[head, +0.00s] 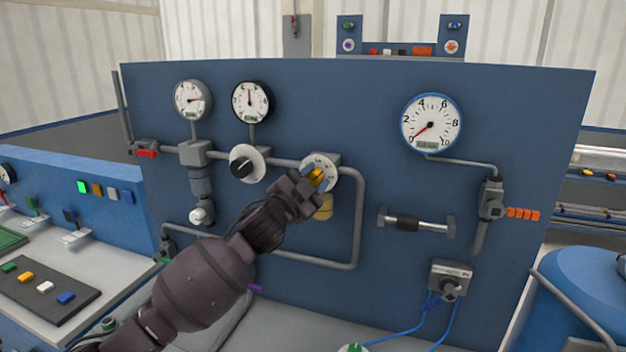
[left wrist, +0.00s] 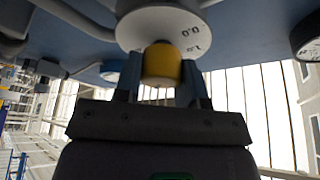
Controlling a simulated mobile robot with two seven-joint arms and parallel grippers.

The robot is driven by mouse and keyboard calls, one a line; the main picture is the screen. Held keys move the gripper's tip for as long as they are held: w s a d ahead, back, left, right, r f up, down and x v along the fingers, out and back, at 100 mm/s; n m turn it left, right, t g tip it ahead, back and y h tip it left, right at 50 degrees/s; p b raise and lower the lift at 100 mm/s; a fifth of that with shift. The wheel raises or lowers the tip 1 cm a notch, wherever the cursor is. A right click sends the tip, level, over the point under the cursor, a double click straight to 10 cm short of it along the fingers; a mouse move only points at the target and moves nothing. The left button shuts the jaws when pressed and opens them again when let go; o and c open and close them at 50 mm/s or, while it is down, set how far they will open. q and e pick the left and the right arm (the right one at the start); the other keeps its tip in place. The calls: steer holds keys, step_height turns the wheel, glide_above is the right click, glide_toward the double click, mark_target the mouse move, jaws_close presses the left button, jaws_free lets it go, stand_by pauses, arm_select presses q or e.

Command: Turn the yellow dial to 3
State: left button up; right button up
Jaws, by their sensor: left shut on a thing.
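The yellow dial (head: 316,175) sits on a round white numbered plate (head: 331,171) on the blue panel. My left gripper (head: 312,180) is at the dial, its fingers on either side of the knob and shut on it. In the left wrist view the yellow dial (left wrist: 161,65) is between the two fingers of my left gripper (left wrist: 161,85), with the white plate (left wrist: 170,25) behind it. Only a few marks on the plate show, so the dial's setting cannot be read. My right gripper is not in view.
On the blue panel (head: 400,85) are a black dial (head: 242,167) to the left, gauges (head: 431,123) above, grey pipes (head: 358,215) and a handle bar (head: 432,226). A blue tank (head: 590,285) stands at the right. A console (head: 60,260) is at the left.

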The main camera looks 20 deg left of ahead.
arm_select(q)
steer(key=o, duration=0.9)
steer(key=shift+o, duration=0.2)
steer(key=shift+s, duration=0.1)
steer(key=b+v, duration=0.2)
steer(key=v, duration=0.8)
steer(key=shift+s, duration=0.3)
steer(key=shift+a+f, duration=0.1)
